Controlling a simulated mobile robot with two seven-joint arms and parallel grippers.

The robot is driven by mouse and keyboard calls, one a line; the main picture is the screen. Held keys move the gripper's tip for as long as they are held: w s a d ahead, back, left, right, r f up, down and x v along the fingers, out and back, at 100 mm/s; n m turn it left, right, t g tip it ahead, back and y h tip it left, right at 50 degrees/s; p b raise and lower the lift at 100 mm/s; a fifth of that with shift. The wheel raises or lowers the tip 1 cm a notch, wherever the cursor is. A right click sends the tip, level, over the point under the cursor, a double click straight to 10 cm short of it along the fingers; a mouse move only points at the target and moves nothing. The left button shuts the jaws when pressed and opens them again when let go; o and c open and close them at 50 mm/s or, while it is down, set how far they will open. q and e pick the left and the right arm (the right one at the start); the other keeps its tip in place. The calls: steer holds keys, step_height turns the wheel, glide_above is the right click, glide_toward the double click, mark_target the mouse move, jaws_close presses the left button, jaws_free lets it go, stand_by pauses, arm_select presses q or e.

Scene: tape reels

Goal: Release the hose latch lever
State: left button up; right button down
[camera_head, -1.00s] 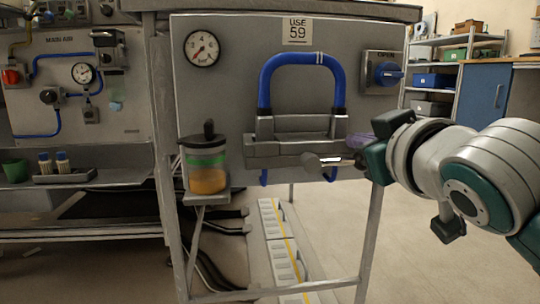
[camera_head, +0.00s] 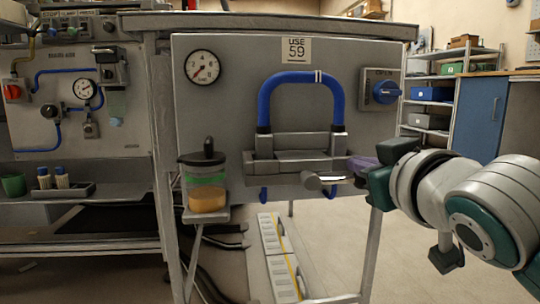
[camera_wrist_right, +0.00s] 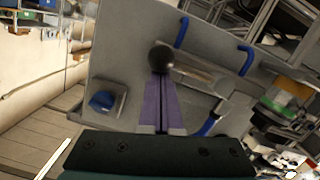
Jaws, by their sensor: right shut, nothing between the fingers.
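The hose latch (camera_head: 293,157) is a grey metal block on the upright grey panel. A blue hose (camera_head: 302,76) loops up from it. A metal lever with a rounded knob (camera_head: 312,181) juts out at the block's lower right; the knob looks dark in the right wrist view (camera_wrist_right: 161,58). My right gripper (camera_head: 354,162) is at the right of the latch, near the lever, its purple fingers shut and empty. In the wrist view the fingers (camera_wrist_right: 160,78) point at the knob and overlap it; contact cannot be told. My left gripper is not in view.
A blue rotary switch (camera_head: 385,92) sticks out of the panel above my right gripper. A pressure gauge (camera_head: 202,67) is at upper left under the bench edge. A jar with orange contents (camera_head: 206,198) stands on a small shelf left of the latch. Floor at lower right is open.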

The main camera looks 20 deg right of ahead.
steer(key=shift+f, duration=0.15)
steer(key=shift+d+f+m+y+p, duration=0.25)
steer(key=shift+f+m+p, duration=0.4)
steer(key=shift+m+p, duration=0.45)
steer(key=shift+f+m+y+p, duration=0.25)
steer(key=shift+f+m+p, duration=0.1)
steer(key=shift+f+m, duration=0.35)
steer(key=w+a+f+m+t+y, duration=0.1)
steer(key=a+f+m, duration=0.3)
steer(key=m, duration=0.7)
steer(key=shift+a+f+m+t+y, duration=0.3)
steer(key=shift+a+f+m+y, duration=0.15)
steer(key=shift+f, duration=0.8)
steer(key=shift+w+r, duration=0.1)
steer(key=shift+r, duration=0.05)
